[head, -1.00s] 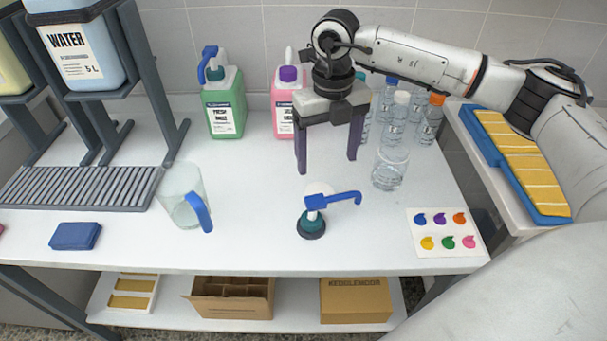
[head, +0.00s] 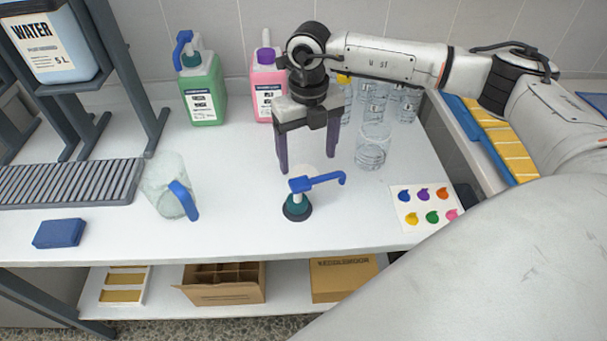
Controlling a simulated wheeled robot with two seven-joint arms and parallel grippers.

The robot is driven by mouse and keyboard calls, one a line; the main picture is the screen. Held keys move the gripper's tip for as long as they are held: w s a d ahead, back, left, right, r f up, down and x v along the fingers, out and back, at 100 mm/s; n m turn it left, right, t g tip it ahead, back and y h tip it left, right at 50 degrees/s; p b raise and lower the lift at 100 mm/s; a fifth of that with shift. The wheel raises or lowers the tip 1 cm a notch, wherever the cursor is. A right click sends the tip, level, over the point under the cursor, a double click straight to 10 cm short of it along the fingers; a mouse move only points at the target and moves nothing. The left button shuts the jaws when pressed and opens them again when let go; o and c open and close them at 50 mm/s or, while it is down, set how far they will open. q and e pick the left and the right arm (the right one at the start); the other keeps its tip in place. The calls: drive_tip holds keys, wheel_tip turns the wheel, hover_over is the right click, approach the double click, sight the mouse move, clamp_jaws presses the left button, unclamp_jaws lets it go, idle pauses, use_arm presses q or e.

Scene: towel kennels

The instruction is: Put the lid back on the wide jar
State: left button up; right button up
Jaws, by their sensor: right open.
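A clear wide jar (head: 371,154) stands upright on the white table, to the right of my right gripper. No lid shows on its top. I cannot tell the fingertips' exact height above the table. My left gripper is out of view.
A blue-headed pump (head: 297,207) stands close in front of the gripper. A clear jug (head: 166,188), green canister (head: 203,92), pink canister (head: 268,88) and several bottles stand around. A paint card (head: 425,207) lies right. The table between jug and pump is clear.

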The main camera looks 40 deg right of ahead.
sight(303, 169)
drive_tip(key=shift+w+a+f+p, duration=0.1)
drive_tip(key=shift+f+p, duration=0.05)
drive_tip(key=shift+f, duration=0.75)
drive_tip(key=shift+w+a+f+p, duration=0.1)
drive_tip(key=shift+w+f, duration=0.05)
drive_tip(key=shift+f, duration=0.7)
drive_tip(key=shift+w+a+f+p, duration=0.1)
drive_tip(key=shift+f+p, duration=0.05)
drive_tip(key=shift+f, duration=0.75)
drive_tip(key=shift+c, duration=0.3)
drive_tip(key=c, duration=1)
